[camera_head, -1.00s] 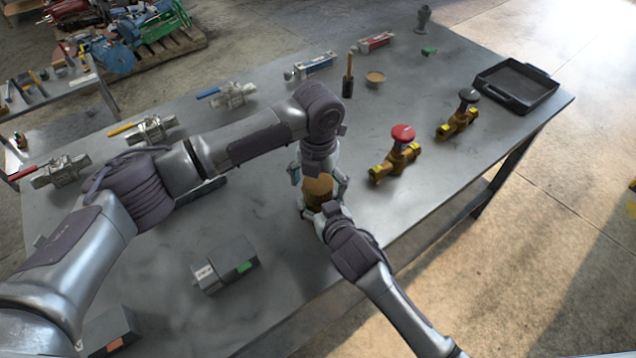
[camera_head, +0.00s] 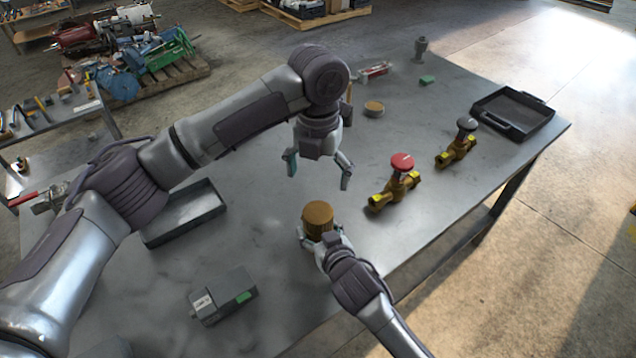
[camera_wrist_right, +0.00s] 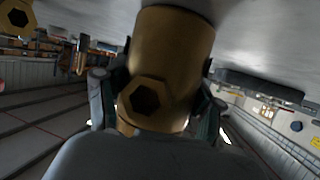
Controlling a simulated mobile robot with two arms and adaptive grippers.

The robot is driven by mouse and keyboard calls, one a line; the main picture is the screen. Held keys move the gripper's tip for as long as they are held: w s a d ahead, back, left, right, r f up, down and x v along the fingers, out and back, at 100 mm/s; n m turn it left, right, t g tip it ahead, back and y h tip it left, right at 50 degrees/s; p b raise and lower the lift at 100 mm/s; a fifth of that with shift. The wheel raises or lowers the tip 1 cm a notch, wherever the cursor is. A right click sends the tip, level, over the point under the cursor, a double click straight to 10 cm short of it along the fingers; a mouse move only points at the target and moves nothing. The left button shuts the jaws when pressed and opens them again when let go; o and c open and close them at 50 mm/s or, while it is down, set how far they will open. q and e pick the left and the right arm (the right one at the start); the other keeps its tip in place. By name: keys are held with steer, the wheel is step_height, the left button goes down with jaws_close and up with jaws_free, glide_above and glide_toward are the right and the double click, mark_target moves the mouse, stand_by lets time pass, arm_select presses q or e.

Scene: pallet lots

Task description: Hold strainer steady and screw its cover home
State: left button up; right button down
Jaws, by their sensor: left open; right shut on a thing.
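The brass strainer (camera_head: 318,216) stands on the grey table, its round brown top facing up. My right gripper (camera_head: 316,242) is shut on its lower body from the front. In the right wrist view the strainer (camera_wrist_right: 172,55) fills the middle, with a hexagonal socket facing the camera and a finger on each side. My left gripper (camera_head: 319,170) is open and empty, pointing down a little above the strainer and apart from it. I cannot tell from these views whether the brown top is a separate cover or how it is seated.
A red-handled valve (camera_head: 399,178) and a black-handled valve (camera_head: 459,145) lie right of the strainer. A black tray (camera_head: 513,112) sits at the far right corner. A grey tray (camera_head: 183,218) and a grey box (camera_head: 222,296) lie left. A small round brown-topped item (camera_head: 373,109) stands behind.

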steer(key=shift+f, duration=0.1)
steer(key=shift+c, duration=0.3)
jaws_free()
steer(key=shift+s, duration=0.1)
steer(key=v, duration=1.2)
steer(key=shift+d, duration=0.1)
